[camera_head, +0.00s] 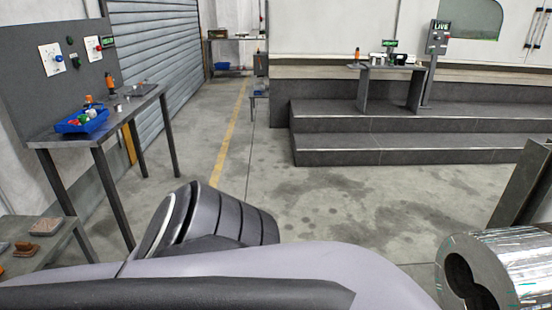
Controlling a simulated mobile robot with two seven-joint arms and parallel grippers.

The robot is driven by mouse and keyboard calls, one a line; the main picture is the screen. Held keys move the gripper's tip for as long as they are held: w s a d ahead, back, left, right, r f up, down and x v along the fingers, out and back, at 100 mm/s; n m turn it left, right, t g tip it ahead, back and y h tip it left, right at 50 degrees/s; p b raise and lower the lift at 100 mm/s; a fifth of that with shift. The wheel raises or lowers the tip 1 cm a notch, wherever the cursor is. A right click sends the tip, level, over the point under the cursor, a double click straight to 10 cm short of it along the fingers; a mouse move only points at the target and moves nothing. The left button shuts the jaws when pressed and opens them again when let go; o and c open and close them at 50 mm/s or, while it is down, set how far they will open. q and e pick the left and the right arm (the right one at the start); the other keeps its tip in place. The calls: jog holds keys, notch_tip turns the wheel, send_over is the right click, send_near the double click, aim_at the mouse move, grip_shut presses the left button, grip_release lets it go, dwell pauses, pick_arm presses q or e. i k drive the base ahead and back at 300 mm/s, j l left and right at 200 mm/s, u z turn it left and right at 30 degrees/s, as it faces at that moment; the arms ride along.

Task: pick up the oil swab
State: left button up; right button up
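I cannot make out an oil swab for certain in the head view. Small items that I cannot name lie in and around a blue tray (83,121) on the narrow table (60,137) at the left. A low bench (62,240) at the lower left holds brown block-like pieces (46,227) and a small orange thing at the picture's edge. A large grey link of my own arm fills the bottom middle and hides what is behind it. No gripper fingers show, so neither of my grippers is in view.
A shiny metal cylinder (520,262) with two joined bores stands at the lower right, near a dark post (520,185). Grey steps (400,148) lead to a platform with a small table (392,72). The concrete floor (310,195) between is clear.

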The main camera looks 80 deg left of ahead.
aim_at(23, 250)
jog(key=u, duration=4.35)
jog(key=i+l+u, duration=0.1)
jog(key=i+l, duration=0.5)
jog(key=i, duration=0.2)
jog(key=i+l+u, duration=0.1)
jog(key=i+l, duration=0.55)
jog(key=i, duration=0.15)
